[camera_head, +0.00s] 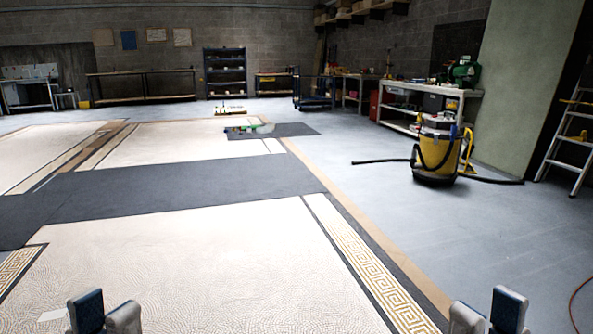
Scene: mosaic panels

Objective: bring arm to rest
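My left gripper (105,315) shows at the bottom left edge of the head view. Its two grey and blue fingertips point up, with a small gap between them and nothing seen in it. My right gripper (488,317) shows at the bottom right edge. Its two fingertips also stand a little apart with nothing seen between them. The rest of both arms is below the frame.
Dark mats (160,185) cross the pale mosaic panels. A yellow vacuum (436,152) with a black hose stands on the right, before a workbench (400,118). A stepladder (568,140) stands at far right. Grey floor (480,230) on the right is mostly clear.

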